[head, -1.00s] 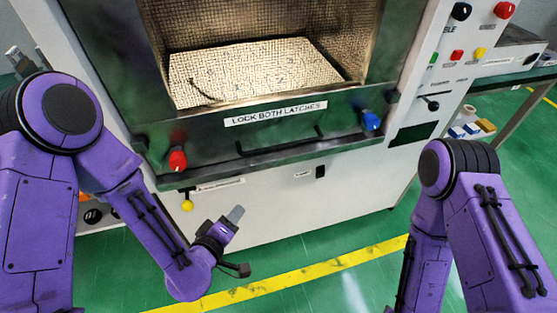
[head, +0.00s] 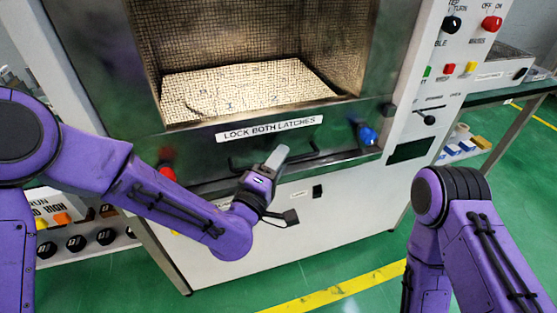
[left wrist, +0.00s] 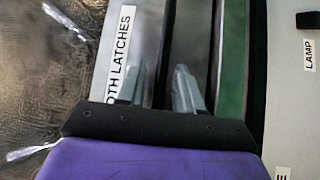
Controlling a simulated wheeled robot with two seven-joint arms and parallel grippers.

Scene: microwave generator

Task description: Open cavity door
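The cavity door (head: 340,122) is a dark metal frame around a mesh-lined window, with a white "LOCK BOTH LATCHES" label (head: 269,129) on its lower rail. Its black bar handle (head: 306,156) runs below the label and is partly covered by my left gripper. The red latch knob (head: 167,173) is at the left, partly behind my arm; the blue latch knob (head: 367,135) is at the right. My left gripper (head: 277,153) is in front of the handle. My right gripper is out of view.
A control panel (head: 462,60) with knobs and buttons stands right of the door. A shelf table with small boxes (head: 462,148) is farther right. Lower left is a panel of black knobs (head: 90,240). Green floor with a yellow line (head: 340,285) lies in front.

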